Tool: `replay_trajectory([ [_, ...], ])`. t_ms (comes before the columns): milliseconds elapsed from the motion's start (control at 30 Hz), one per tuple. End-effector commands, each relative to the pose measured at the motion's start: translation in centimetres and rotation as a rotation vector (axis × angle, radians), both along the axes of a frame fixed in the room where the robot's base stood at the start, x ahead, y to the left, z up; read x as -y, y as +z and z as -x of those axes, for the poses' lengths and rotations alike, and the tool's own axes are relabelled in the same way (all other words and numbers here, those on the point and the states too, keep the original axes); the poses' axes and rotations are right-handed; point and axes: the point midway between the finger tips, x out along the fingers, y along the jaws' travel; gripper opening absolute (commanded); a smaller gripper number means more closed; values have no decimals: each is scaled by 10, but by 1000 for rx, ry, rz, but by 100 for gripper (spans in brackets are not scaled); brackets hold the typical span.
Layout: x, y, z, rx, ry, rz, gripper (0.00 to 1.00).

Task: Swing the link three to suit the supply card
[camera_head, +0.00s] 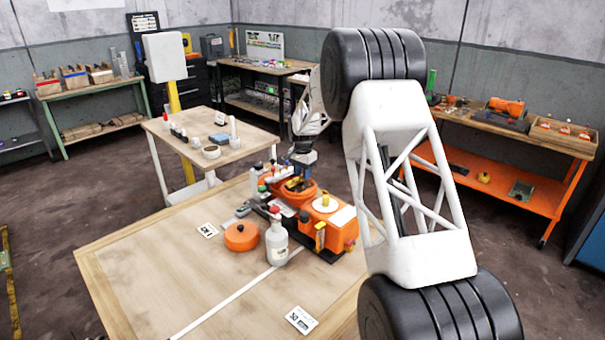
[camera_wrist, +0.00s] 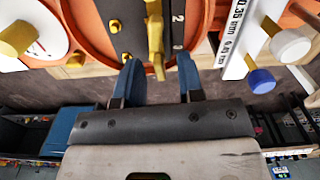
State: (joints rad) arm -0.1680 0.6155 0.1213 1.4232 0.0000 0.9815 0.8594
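An orange machine (camera_head: 330,222) stands on the wooden table. In the wrist view its dark panel (camera_wrist: 125,12) sits in an orange round housing and carries the numerals 2 and 3. A brass link (camera_wrist: 155,40) lies lengthwise on it beside these numerals. My gripper (camera_wrist: 159,65) has its two blue fingers apart, one on each side of the link's near end, with gaps visible. In the head view my gripper (camera_head: 302,158) is over the machine's round orange part. One printed card (camera_head: 301,320) lies at the table's front and another (camera_head: 208,231) farther back; their text is too small to read surely.
A white bottle with a red cap (camera_head: 277,240) and an orange round part (camera_head: 241,237) stand by the machine. In the wrist view, a yellow knob (camera_wrist: 18,38) is left, a white scale strip (camera_wrist: 236,45) and blue-tipped knob (camera_wrist: 262,81) right. The table's left front is clear.

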Motion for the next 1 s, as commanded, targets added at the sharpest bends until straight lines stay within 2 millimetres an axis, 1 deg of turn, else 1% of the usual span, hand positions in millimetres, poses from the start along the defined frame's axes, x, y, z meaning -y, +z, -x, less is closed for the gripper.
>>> replay_trajectory([
  [33,0,0,0,0,0,0,35],
  [267,0,0,0,0,0,0,0],
  [467,0,0,0,0,-5,0,0],
  [767,0,0,0,0,-102,0,0],
  [1000,1,0,0,0,-110,0,0],
])
